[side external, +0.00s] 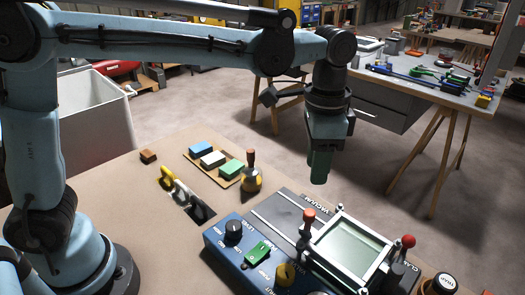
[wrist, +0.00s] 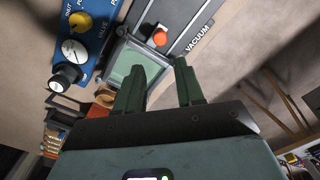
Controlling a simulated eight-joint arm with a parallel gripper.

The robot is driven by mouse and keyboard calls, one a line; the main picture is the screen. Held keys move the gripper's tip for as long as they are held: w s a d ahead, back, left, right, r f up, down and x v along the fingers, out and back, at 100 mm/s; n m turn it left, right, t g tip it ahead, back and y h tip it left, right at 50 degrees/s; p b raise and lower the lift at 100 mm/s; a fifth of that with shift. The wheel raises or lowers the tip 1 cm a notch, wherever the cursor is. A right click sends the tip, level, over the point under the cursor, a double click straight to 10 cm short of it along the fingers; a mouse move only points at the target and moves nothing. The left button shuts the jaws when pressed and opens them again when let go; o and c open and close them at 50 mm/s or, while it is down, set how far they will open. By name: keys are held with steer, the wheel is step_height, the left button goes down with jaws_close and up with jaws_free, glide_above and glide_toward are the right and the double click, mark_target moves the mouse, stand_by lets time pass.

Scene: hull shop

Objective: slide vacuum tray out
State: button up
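The vacuum tray, as far as I can tell, is the silver-framed square with a pale green pane (side external: 350,248) on the blue machine. A red-knobbed post (side external: 308,217) stands at its back left corner in the side view. In the wrist view the framed pane (wrist: 126,62) is partly hidden by my left finger, and an orange-red knob (wrist: 160,37) shows just beyond the fingertips. My gripper (side external: 319,180) hangs above and behind the tray, pointing down, touching nothing. In the wrist view my gripper (wrist: 158,66) has its two green fingers apart with nothing between them.
The blue panel (side external: 240,240) carries dials and a green switch (side external: 257,252). A second red knob (side external: 408,241) stands to the tray's right. A grey railed plate marked VACUUM (side external: 285,212) lies behind.

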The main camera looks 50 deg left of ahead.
mark_target(310, 212)
step_height(310, 212, down, 12)
stand_by(0.6)
jaws_close()
